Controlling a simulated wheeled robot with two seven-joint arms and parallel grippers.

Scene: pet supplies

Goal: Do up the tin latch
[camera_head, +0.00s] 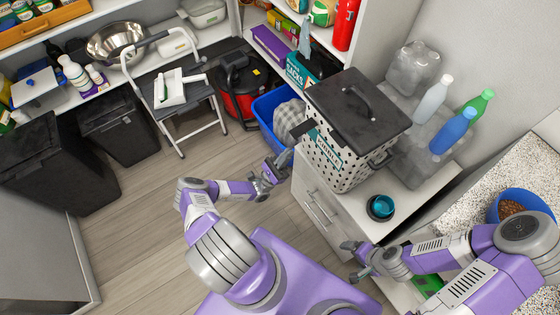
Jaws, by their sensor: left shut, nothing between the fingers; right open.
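The tin (345,158) is white with black dots and a teal label, and stands upright on the white cabinet. Its dark lid (358,106) with a loop handle sits on top. A dark piece (304,128) juts out from the tin's left side near the rim; it may be the latch or a side handle, I cannot tell which. My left gripper (279,168) is shut and empty, low and left of the tin, beside the cabinet's edge. My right gripper (350,259) is open and empty, in front of the cabinet and below the tin.
A teal-and-black cup (380,207) stands on the cabinet (415,195) before the tin. Bottles (453,131) and clear containers (413,69) crowd the tin's right. A blue bin (266,108) is behind my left gripper. A blue food bowl (530,203) lies far right.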

